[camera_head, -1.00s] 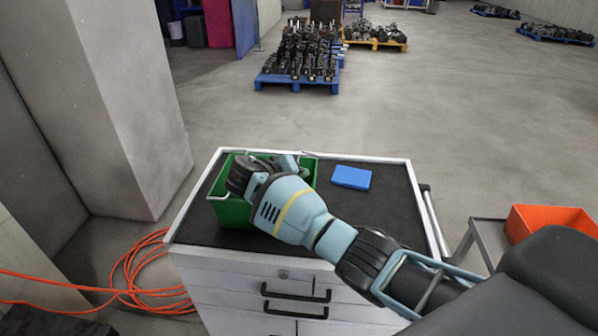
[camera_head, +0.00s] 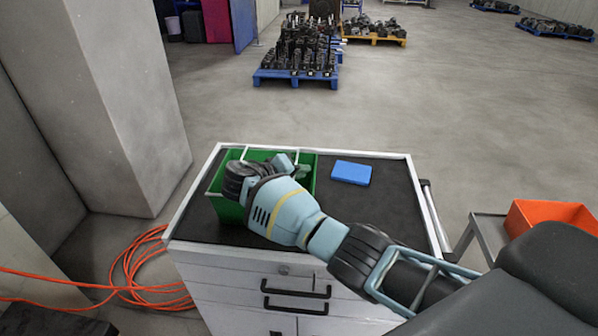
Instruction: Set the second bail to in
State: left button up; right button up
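A green bin (camera_head: 229,210) stands at the back left of the cabinet top. Thin pale bars show at its far rim, one at the left (camera_head: 243,153) and one at the right (camera_head: 301,156). They may be the bails, but I cannot tell which is the second or how each is set. My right gripper (camera_head: 287,164) is over the bin, close to its far right part. My own wrist hides much of the bin's inside and near rim. The fingers are too small and covered to tell if they are open or touching a bar. My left gripper is not in view.
The bin stands on a white drawer cabinet with a dark top (camera_head: 385,205). A blue block (camera_head: 351,172) lies right of the bin. An orange bin (camera_head: 548,218) is on a cart at right. Orange cable (camera_head: 135,270) lies on the floor at left, near a concrete pillar (camera_head: 120,110).

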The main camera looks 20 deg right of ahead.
jog(key=shift+o, duration=1.3)
jog(key=shift+r, duration=0.1)
jog(key=s+a+r, duration=0.2)
jog(key=s+a, duration=0.1)
jog(key=s, duration=0.4)
jog(key=s+a+r, duration=0.2)
jog(key=s+a, duration=0.1)
jog(key=s, duration=0.4)
jog(key=shift+s+a+r+p, duration=0.3)
jog(key=shift+r+p, duration=0.05)
jog(key=shift+r, duration=0.05)
